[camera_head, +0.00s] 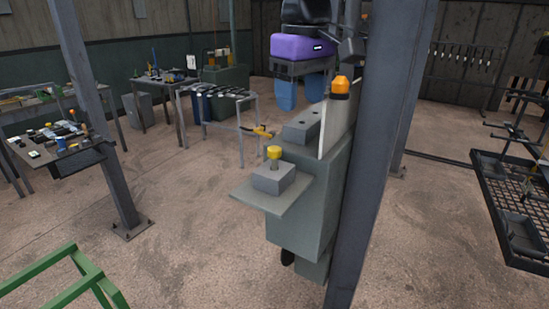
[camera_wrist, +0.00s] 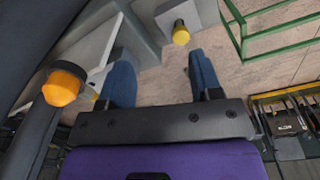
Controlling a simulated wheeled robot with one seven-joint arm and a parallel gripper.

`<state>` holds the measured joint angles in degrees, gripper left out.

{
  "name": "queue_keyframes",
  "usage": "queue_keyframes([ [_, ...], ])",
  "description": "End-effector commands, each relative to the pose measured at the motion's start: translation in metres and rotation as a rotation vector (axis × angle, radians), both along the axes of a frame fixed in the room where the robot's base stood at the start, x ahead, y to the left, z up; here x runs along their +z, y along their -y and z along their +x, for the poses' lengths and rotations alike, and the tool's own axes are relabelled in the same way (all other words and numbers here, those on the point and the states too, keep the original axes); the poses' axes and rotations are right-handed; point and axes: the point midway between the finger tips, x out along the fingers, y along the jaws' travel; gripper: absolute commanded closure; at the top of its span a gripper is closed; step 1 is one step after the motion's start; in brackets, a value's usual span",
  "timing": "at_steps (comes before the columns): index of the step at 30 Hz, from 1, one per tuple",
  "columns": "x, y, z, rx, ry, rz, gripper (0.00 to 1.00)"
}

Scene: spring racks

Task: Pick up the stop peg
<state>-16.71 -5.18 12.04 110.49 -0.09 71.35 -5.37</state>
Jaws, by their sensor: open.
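The stop peg (camera_head: 274,154) appears to be the yellow-topped pin standing upright in a grey block (camera_head: 272,178) on a small shelf of a grey-green stand. In the wrist view the peg (camera_wrist: 181,36) shows beyond the fingers, up and slightly right of the middle of the gap. My gripper (camera_head: 301,92), purple with two blue fingers, is open and empty.
An orange-capped post (camera_head: 341,87) stands beside my gripper. A grey steel column (camera_head: 385,120) rises close to the stand's right. A black mesh rack (camera_head: 512,205) is at the right, a green frame (camera_head: 65,275) at lower left. Open floor lies left of the stand.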

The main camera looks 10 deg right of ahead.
Motion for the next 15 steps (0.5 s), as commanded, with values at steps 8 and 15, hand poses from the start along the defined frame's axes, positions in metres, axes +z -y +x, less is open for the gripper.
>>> queue_keyframes([
  [8,-0.009,-0.04,0.015,0.087,-0.058,-0.012,0.41],
  [15,-0.041,-0.041,0.015,0.089,-0.063,-0.013,0.41],
])
